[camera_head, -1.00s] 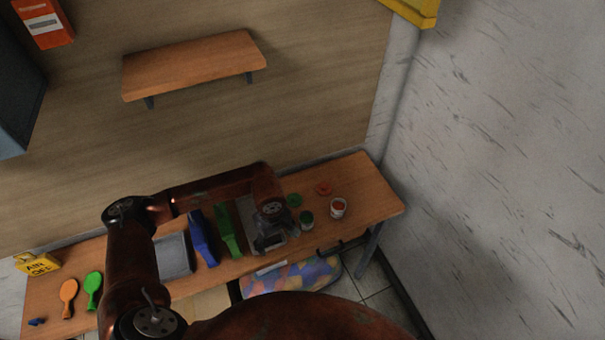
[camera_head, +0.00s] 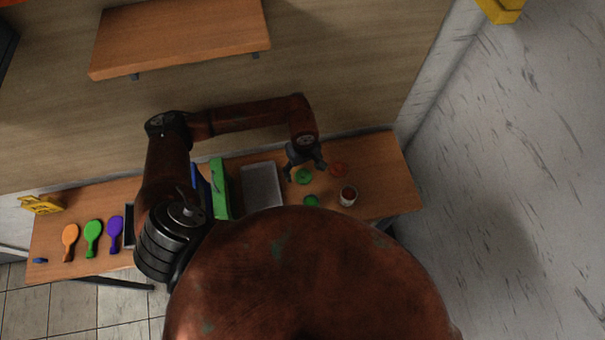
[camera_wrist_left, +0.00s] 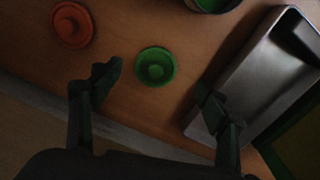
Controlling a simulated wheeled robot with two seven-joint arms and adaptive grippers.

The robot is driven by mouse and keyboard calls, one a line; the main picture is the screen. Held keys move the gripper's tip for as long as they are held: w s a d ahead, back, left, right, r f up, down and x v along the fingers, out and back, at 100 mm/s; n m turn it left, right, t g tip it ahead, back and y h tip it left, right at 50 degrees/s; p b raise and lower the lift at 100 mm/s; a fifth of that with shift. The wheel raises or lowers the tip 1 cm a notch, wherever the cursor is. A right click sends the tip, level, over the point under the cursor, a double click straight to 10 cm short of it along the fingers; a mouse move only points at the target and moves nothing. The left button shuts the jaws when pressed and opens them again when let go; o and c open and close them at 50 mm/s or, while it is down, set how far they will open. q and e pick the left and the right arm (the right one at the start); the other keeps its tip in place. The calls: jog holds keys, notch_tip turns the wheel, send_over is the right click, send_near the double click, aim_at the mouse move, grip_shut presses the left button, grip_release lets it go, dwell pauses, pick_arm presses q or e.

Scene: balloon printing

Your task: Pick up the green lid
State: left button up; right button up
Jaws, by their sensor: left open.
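The green lid (camera_head: 304,176) is a small round disc with a knob, lying on the wooden table near its back edge. It also shows in the left wrist view (camera_wrist_left: 155,66), knob facing up. My left gripper (camera_head: 305,172) is open and empty above the table by the lid. In the left wrist view its two fingers (camera_wrist_left: 155,92) stand wide apart, with the lid between and just beyond their tips. No contact shows. My right gripper is not seen.
An orange-red lid (camera_head: 338,169) lies right of the green one. A can with red contents (camera_head: 348,196) and a green can (camera_head: 311,201) stand in front. A metal tray (camera_head: 262,187) lies to the left. Paddles and a yellow sign (camera_head: 41,204) are at far left.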

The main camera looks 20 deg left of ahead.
aim_at(303, 175)
pick_arm(q)
jog(key=f, duration=0.1)
jog(key=w+f, duration=0.1)
jog(key=f, duration=0.1)
jog(key=shift+w, duration=0.1)
jog(key=shift+s+f+p, duration=0.3)
jog(key=shift+s+f, duration=0.05)
jog(key=shift+f, duration=0.05)
jog(key=shift+w, duration=0.2)
jog(key=shift+c, duration=0.7)
jog(key=shift+s, duration=0.15)
jog(key=c, duration=0.5)
jog(key=shift+c, duration=1.2)
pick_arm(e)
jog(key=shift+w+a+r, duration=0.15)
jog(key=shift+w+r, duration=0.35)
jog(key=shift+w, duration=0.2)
